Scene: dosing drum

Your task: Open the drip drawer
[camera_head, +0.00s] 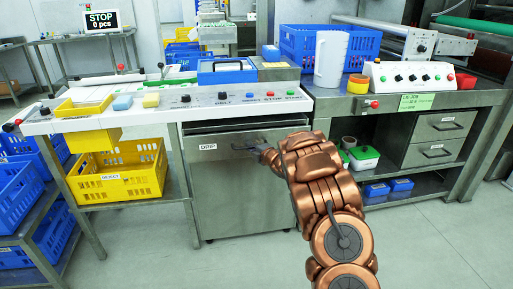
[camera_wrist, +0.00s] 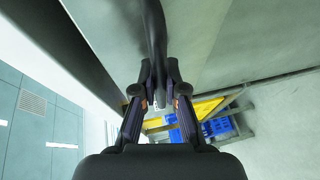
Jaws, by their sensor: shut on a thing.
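The drip drawer (camera_head: 232,193) is a tall grey metal front with a small DRIP label, under the white control panel in the head view. Its dark bar handle (camera_wrist: 152,25) runs between my fingers in the wrist view. My gripper (camera_head: 262,150) is at the handle, near the upper right of the drawer front. In the wrist view my gripper (camera_wrist: 157,75) is shut on the handle. My copper-coloured arm hides the right part of the drawer front.
A yellow REJECT crate (camera_head: 117,172) stands on a shelf left of the drawer. Blue crates (camera_head: 20,200) are further left. A shelf with small boxes and two grey drawers (camera_head: 438,138) is at the right. The floor (camera_head: 225,262) before the drawer is clear.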

